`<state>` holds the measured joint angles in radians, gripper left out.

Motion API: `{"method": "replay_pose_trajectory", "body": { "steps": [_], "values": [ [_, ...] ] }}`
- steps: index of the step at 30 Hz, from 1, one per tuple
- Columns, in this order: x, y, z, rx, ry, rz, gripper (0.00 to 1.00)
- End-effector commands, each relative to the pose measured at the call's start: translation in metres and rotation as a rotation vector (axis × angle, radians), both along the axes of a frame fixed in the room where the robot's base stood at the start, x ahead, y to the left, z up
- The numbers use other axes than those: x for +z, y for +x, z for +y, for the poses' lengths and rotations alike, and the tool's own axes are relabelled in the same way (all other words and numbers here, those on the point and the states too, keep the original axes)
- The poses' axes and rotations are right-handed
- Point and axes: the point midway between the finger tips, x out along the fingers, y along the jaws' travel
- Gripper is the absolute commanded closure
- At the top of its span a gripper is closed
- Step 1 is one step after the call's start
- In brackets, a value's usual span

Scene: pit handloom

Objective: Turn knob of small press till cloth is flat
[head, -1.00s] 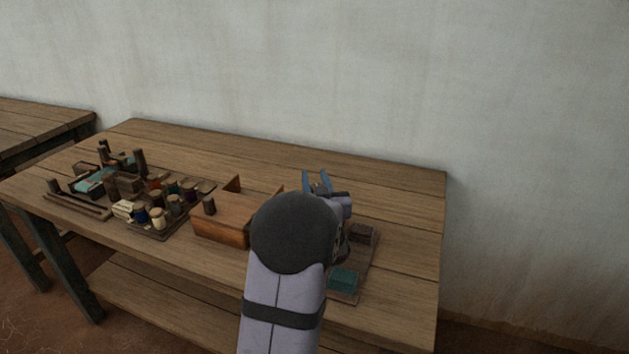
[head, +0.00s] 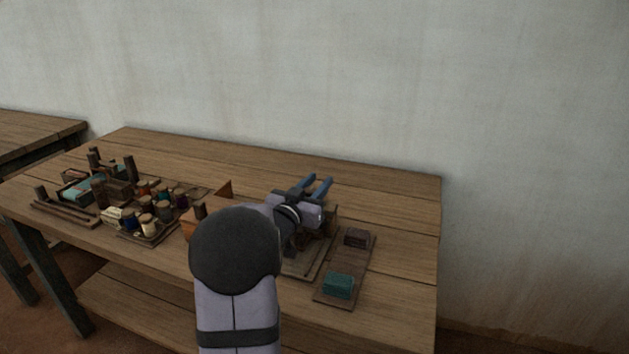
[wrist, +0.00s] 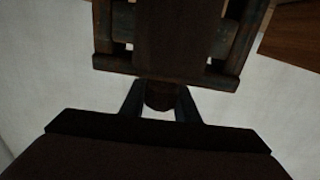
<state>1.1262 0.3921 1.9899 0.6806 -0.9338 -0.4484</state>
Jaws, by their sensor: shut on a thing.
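In the wrist view my gripper (wrist: 160,90) has its two fingers on either side of a dark round knob (wrist: 159,99) and is shut on it. The knob sits at the edge of the small press (wrist: 178,42), a dark wooden frame with a broad middle board. In the head view my gripper (head: 318,183) shows as two blue fingers over the right part of the table. My arm and wrist hide most of the press there; a flat board (head: 318,262) and dark parts show below the wrist. I cannot make out cloth in the press.
A narrow tray (head: 333,300) right of the press holds a teal block (head: 338,286) and a dark block (head: 357,238). A wooden box (head: 190,229) is partly behind my arm. Spools (head: 163,208) and a small frame (head: 82,190) stand left. The table's back is clear.

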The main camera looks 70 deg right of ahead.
Motion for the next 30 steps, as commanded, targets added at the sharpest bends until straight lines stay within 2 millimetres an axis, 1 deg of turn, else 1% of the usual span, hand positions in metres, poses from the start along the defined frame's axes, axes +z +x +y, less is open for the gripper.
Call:
{"method": "replay_pose_trajectory", "body": {
  "steps": [1, 12, 28, 29, 30],
  "values": [
    [0.0028, 0.0015, 0.0002, -0.023, 0.001, 0.002, 0.94],
    [0.0019, -0.0049, 0.0008, -0.162, 0.0, 0.002, 0.94],
    [0.0015, -0.007, 0.0008, -0.186, -0.004, 0.002, 0.94],
    [0.0015, -0.007, 0.0008, -0.186, -0.004, 0.002, 0.65],
    [0.0014, -0.007, 0.0008, -0.186, -0.004, 0.002, 0.55]
  ]
}}
